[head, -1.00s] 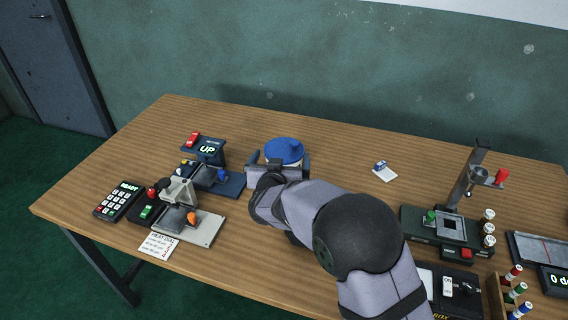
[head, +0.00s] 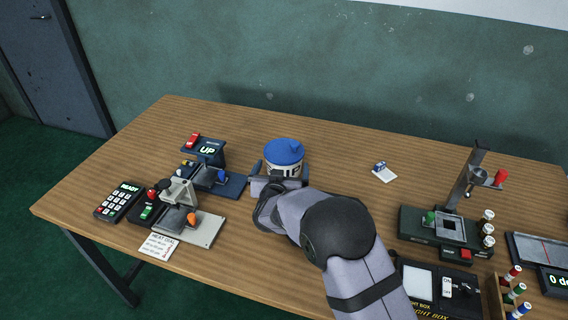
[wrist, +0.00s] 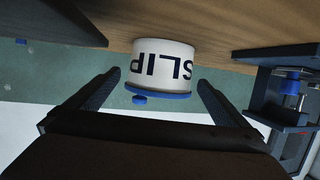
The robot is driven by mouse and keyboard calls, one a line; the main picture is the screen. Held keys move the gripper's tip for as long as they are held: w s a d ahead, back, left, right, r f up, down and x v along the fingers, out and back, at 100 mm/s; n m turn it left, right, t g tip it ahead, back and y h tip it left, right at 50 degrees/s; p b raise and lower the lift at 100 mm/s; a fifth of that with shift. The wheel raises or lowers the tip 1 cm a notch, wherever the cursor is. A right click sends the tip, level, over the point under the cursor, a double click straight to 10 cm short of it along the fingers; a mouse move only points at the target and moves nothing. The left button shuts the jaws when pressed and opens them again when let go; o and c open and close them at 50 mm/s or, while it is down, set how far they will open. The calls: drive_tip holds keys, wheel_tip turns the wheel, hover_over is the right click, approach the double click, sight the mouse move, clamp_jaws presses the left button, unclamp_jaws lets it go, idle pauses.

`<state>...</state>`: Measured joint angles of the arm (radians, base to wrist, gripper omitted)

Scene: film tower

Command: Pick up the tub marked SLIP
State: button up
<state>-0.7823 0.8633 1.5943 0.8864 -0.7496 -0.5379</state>
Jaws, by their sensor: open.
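The tub marked SLIP (head: 284,152) is white with a blue lid and stands upright on the table beyond my gripper. In the wrist view the tub (wrist: 164,62) appears upside down, with its dark SLIP lettering towards my gripper. My gripper (head: 281,171) is open and low, level with the tub. In the wrist view its two fingers (wrist: 158,84) point at the tub, one on each side, with gaps to both. The tub's lower front is partly hidden by my gripper in the head view.
A blue-based device reading UP (head: 208,150) stands just left of the tub. A grey splicer-like device (head: 190,225) and a keypad (head: 118,201) are further left. The table behind the tub is clear.

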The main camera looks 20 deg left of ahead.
drive_tip(key=shift+p+x, duration=0.35)
drive_tip(key=shift+x, duration=2.15)
drive_tip(key=shift+s+f, duration=0.1)
